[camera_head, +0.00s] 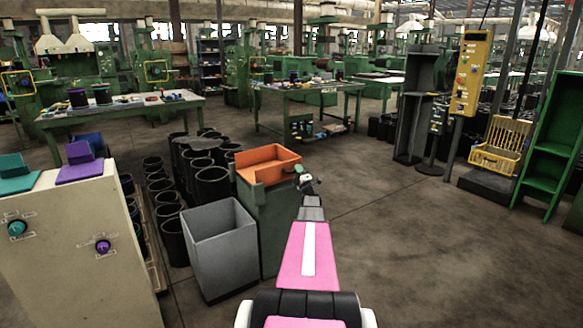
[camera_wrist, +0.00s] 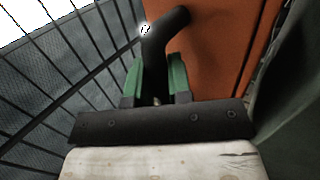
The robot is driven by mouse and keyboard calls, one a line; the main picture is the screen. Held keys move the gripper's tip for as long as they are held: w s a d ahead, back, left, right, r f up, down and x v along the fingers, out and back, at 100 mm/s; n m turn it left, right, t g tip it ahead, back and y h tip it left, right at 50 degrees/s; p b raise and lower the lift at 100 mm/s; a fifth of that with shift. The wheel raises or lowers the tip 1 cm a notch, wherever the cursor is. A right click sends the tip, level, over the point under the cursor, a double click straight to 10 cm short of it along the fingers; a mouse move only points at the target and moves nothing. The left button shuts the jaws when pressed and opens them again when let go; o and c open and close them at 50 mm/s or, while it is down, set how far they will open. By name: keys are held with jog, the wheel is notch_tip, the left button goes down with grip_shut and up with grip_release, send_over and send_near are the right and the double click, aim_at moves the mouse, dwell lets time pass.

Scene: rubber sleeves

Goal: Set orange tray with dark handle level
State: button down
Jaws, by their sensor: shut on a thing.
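The orange tray (camera_head: 267,170) sits at the top of the green cabinet in the head view. Its open inside faces up and towards me, and its rim looks slanted; I cannot tell the exact tilt. In the wrist view its orange wall (camera_wrist: 220,50) fills the upper right. The dark handle (camera_wrist: 155,48) is a bent bar in front of that wall. My gripper (camera_wrist: 156,85) has its green-lined fingers on both sides of the handle, shut on it. In the head view my gripper (camera_head: 306,182) is at the tray's right side, small and partly unclear.
A green cabinet (camera_head: 275,215) stands under the tray. An open grey bin (camera_head: 220,250) is to its left, with several black cylinders (camera_head: 212,187) behind. A beige control box (camera_head: 75,245) is at the left. Dark wires (camera_wrist: 70,75) cross the wrist view's left.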

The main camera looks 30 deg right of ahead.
jog(key=shift+d+f+m+h, duration=0.1)
jog(key=shift+f+m+h, duration=0.3)
jog(key=shift+f+m, duration=0.2)
jog(key=c, duration=1.1)
grip_release()
jog(key=shift+f, duration=0.1)
jog(key=shift+o, duration=0.2)
jog(key=d+v, duration=0.1)
jog(key=v, duration=0.9)
jog(key=shift+s+a, duration=0.4)
jog(key=shift+a, duration=0.1)
